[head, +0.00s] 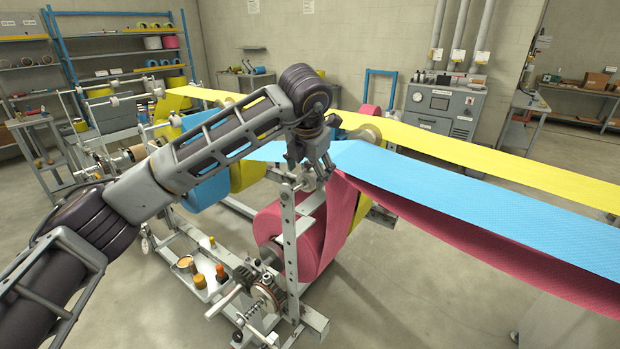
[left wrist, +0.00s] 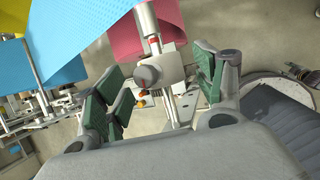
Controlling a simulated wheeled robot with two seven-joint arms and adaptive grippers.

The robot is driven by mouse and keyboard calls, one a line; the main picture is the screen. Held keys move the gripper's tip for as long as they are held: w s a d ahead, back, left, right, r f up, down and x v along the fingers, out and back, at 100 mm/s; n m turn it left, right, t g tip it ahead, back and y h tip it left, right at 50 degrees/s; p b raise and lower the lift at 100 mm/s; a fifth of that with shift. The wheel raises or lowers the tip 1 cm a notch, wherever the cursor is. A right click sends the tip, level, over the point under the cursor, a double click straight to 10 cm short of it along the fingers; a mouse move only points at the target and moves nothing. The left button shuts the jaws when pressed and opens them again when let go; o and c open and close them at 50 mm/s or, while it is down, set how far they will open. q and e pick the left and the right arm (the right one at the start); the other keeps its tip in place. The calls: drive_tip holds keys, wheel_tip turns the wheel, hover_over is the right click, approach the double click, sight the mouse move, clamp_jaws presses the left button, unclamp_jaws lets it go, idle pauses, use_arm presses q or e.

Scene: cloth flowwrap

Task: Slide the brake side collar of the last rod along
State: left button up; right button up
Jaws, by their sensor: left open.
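My left gripper (head: 310,168) is open and points down over the top of the upright frame post in the head view. In the left wrist view its green-padded fingers (left wrist: 158,78) stand apart on either side of a grey round collar-like piece (left wrist: 148,76). This piece sits at the near end of a metal rod (left wrist: 146,22) with a red band on it. I cannot tell whether it is the brake side collar. The fingers seem clear of it. In the head view the gripper and blue cloth hide most of this rod end. My right gripper is not in view.
Blue cloth (head: 470,195) and yellow cloth (head: 480,152) run off to the right from the stand. A pink roll (head: 268,228) hangs below, behind the upright post (head: 289,245). A shelf with small pots (head: 200,281) is low at left.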

sight(323, 166)
use_arm(q)
drive_tip(key=x, duration=0.3)
drive_tip(key=shift+w+f, duration=0.3)
drive_tip(key=shift+f, duration=0.25)
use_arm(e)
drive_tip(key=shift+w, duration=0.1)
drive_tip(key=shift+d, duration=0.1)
use_arm(q)
drive_tip(key=c, duration=1.5)
drive_tip(key=shift+w+d+p, duration=0.15)
drive_tip(key=shift+w+d, duration=0.45)
drive_tip(key=shift+w, duration=0.25)
drive_tip(key=shift+w+d+p, duration=0.15)
drive_tip(key=shift+w+d, duration=0.5)
drive_tip(key=shift+w, duration=0.15)
drive_tip(key=shift+w+d, duration=0.45)
drive_tip(key=shift+w, duration=0.2)
drive_tip(key=shift+w+d, duration=0.1)
drive_tip(key=shift+w, duration=0.05)
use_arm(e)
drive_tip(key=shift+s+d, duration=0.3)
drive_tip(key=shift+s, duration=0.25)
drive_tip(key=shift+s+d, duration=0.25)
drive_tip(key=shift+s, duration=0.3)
